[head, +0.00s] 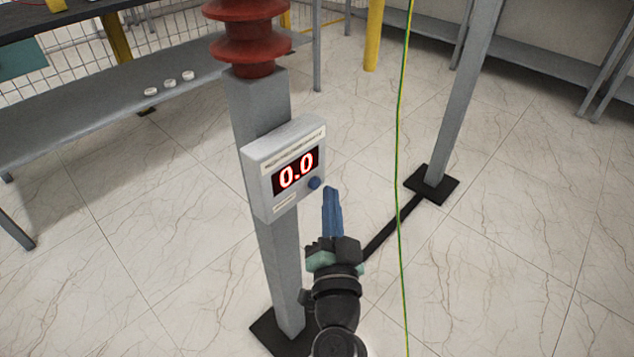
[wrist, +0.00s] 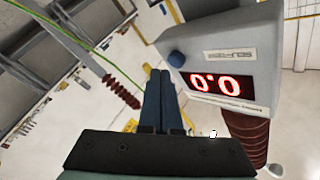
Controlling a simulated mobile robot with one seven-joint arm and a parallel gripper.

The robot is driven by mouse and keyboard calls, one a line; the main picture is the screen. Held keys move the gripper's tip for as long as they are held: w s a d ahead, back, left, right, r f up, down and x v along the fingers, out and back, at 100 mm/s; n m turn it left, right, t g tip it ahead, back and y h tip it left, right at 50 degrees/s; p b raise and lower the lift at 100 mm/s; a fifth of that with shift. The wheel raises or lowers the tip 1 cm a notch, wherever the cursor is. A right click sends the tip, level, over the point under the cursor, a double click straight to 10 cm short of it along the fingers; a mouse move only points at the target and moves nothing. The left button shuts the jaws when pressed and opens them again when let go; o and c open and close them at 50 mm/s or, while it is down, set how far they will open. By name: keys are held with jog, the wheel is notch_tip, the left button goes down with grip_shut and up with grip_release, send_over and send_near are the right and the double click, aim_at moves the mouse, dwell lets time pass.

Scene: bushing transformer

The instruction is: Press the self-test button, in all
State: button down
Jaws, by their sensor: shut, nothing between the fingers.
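A grey meter box (head: 257,179) is fixed to a grey post below a red ribbed insulator. Its display (head: 296,173) reads 0.0 in red digits. A round blue button (head: 315,183) sits at the lower right of the display. In the wrist view the box (wrist: 222,45) appears upside down, with the button (wrist: 176,59) at its left edge. My gripper (head: 331,190) has its blue fingers together and empty. Its tips are just right of the button in the head view and apart from it in the wrist view (wrist: 158,73). The exact gap in depth is unclear.
A green-yellow cable (head: 401,130) hangs to the right of my gripper. A grey post (head: 462,100) on a black base stands behind it. A grey shelf (head: 110,108) with 3 small white pieces is at left. The tiled floor around is mostly clear.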

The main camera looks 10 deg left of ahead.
dwell(0.8)
jog(key=shift+w+a, duration=0.25)
jog(key=shift+a, duration=0.1)
jog(key=shift+w+a, duration=0.3)
jog(key=shift+a, duration=0.1)
dwell(0.7)
dwell(0.3)
jog(key=shift+s+d, duration=0.55)
jog(key=shift+d, duration=0.2)
jog(key=s+d+b, duration=0.1)
jog(key=d, duration=0.1)
jog(key=s+d+b, duration=0.1)
jog(key=s+d, duration=0.1)
jog(key=shift+b, duration=0.35)
